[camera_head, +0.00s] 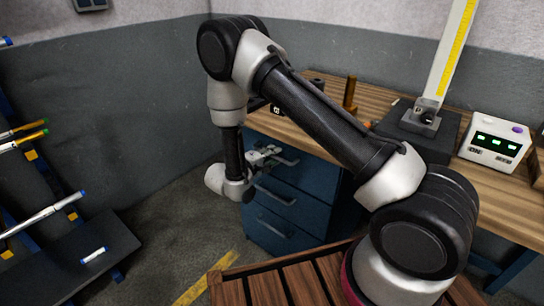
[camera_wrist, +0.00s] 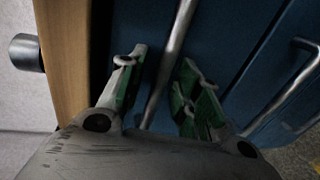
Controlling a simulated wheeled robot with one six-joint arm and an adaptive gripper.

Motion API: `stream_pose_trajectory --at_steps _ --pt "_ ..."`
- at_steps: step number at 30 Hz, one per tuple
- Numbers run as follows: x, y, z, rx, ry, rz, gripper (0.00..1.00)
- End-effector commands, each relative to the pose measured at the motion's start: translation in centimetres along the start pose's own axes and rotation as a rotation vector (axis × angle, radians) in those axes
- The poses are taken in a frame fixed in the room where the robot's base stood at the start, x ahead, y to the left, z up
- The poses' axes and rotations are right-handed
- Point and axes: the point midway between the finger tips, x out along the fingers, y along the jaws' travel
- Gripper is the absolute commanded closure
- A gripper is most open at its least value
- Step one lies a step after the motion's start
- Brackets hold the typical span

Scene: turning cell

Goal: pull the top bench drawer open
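The blue top bench drawer (camera_head: 312,174) is just under the wooden bench top and looks flush with the unit. In the wrist view its front (camera_wrist: 215,35) fills the middle, with its metal bar handle (camera_wrist: 176,42) running down between my fingers. My gripper (camera_wrist: 160,68) is open, one finger on each side of the handle, with visible gaps to it. In the head view my gripper (camera_head: 266,155) is at the top drawer's front, partly hidden by my wrist. I cannot tell how deep the handle sits between the fingers.
Lower drawers have handles (camera_head: 275,195) below; one handle (camera_wrist: 292,85) shows at right in the wrist view. The wooden bench top (camera_wrist: 66,60) edge is close beside the left finger. A slatted wooden surface (camera_head: 285,285) is in front. Floor (camera_head: 190,225) left of the drawers is clear.

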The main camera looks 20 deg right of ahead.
Motion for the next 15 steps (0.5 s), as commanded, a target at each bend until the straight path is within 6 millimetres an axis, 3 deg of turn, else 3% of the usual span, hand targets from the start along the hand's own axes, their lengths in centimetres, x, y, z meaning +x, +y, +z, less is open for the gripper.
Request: stream_pose_trajectory --at_steps 8,13,15 --pt "0.28 0.0 0.03 -0.001 -0.001 0.0 0.67" --pt "0.27 0.01 0.03 -0.001 -0.001 0.0 0.96" --pt "0.26 0.0 0.03 -0.001 -0.001 0.0 1.0"
